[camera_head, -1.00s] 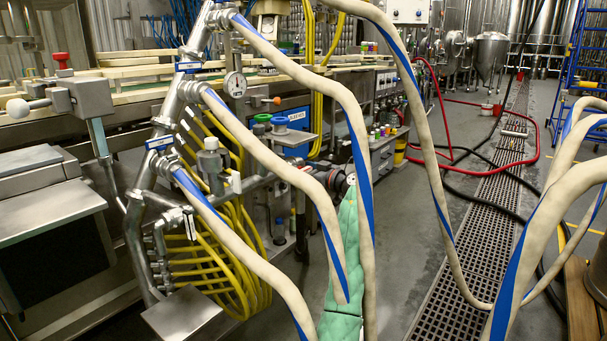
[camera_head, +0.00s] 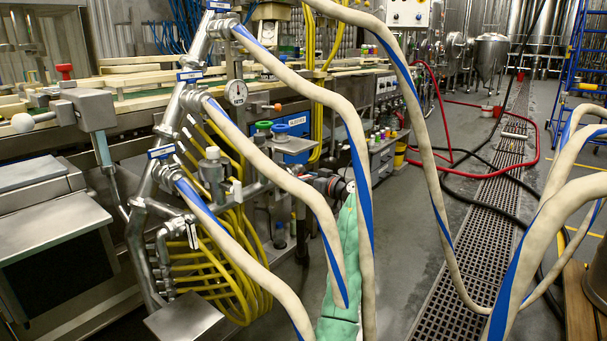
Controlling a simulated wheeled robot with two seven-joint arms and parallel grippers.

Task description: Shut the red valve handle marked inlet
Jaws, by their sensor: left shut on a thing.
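I cannot make out a red valve handle marked inlet; the hoses cover part of the pipework. The steel manifold pipe (camera_head: 170,128) slopes down at left centre, with small blue labels too small to read. My left arm, in a green sleeve, rises from the bottom centre. Its dark left gripper (camera_head: 318,180) points left toward the valves and fittings beside the manifold, partly covered by a pale hose. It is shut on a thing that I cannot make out. My right gripper is not in view.
Thick pale hoses with blue stripes (camera_head: 290,180) hang across the view, close around my left arm. Yellow hoses (camera_head: 245,262) bunch below the manifold. A pressure gauge (camera_head: 236,92) sits above. A red knob (camera_head: 65,71) stands at upper left. The floor grating (camera_head: 470,235) lies right.

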